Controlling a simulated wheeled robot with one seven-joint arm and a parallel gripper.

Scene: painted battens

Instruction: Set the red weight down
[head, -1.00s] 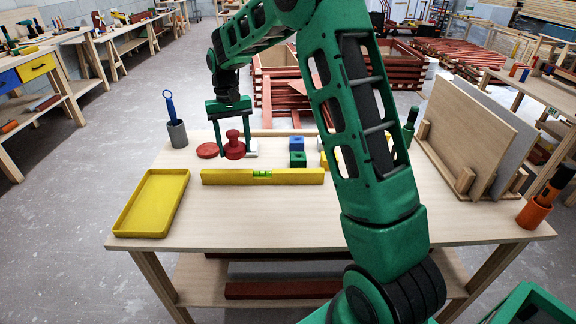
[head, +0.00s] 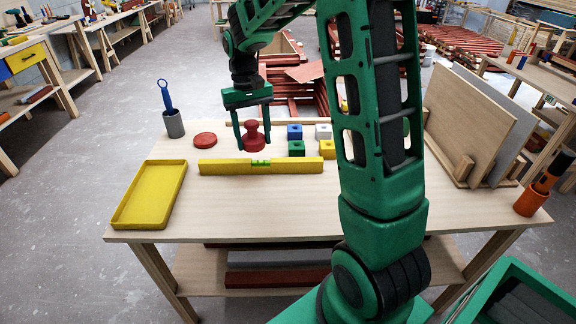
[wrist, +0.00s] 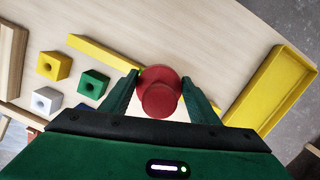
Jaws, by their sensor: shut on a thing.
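My gripper (head: 252,143) has its two green fingers closed on either side of the red weight (head: 254,140), a round knobbed piece, held upright. In the wrist view the weight (wrist: 160,91) sits between the fingertips. The weight is behind the yellow level in the head view; I cannot tell whether its base touches the bench. A flat red disc (head: 205,139) lies on the bench to its left. A small white thing seen earlier beside the weight is now hidden.
The yellow level (head: 220,167) lies in front of the weight. Blue (head: 294,131), green (head: 296,148), white (head: 323,131) and yellow (head: 328,149) blocks stand to the right. A yellow tray (head: 122,222) and a grey cup (head: 174,125) are at left. The bench front is clear.

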